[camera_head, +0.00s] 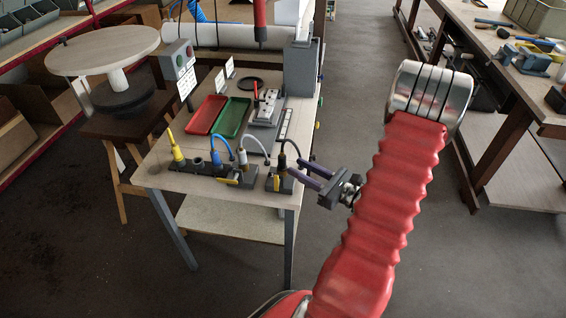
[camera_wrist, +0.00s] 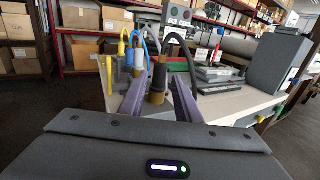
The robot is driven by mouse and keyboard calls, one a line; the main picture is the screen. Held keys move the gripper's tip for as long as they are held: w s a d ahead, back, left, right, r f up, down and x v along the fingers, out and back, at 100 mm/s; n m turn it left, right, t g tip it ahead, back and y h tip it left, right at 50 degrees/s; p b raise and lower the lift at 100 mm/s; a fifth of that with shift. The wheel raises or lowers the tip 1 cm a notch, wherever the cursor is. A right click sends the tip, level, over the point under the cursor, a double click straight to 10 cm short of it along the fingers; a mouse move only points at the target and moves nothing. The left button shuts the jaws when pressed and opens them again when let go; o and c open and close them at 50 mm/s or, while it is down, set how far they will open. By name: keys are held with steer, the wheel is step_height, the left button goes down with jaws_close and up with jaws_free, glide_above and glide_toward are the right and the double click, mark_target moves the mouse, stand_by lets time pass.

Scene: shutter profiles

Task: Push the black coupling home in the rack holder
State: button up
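The black coupling (camera_head: 282,160) stands upright in the rack holder (camera_head: 280,183) at the right end of the row along the table's front edge. A black hose arches from its top. In the wrist view the coupling (camera_wrist: 159,74) has a brass-coloured lower part and appears between my two purple fingers. My gripper (camera_head: 299,170) is open, with its fingers level and pointing at the coupling from the right. Gaps show on both sides, and the fingers do not appear to touch it. How deep the coupling sits is hard to tell.
Yellow (camera_head: 177,152), blue (camera_head: 215,158) and white (camera_head: 242,157) couplings with hoses stand left along the row. Red (camera_head: 206,114) and green (camera_head: 232,117) trays and a grey box (camera_head: 300,68) lie behind. Open floor lies right of the table.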

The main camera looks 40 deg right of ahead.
mark_target(282, 159)
steer(key=shift+w+a, duration=0.25)
steer(key=shift+w, duration=0.9)
steer(key=shift+w+a, duration=0.2)
steer(key=shift+w, duration=1.1)
steer(key=shift+w+a, duration=0.2)
steer(key=shift+w, duration=1.1)
jaws_close()
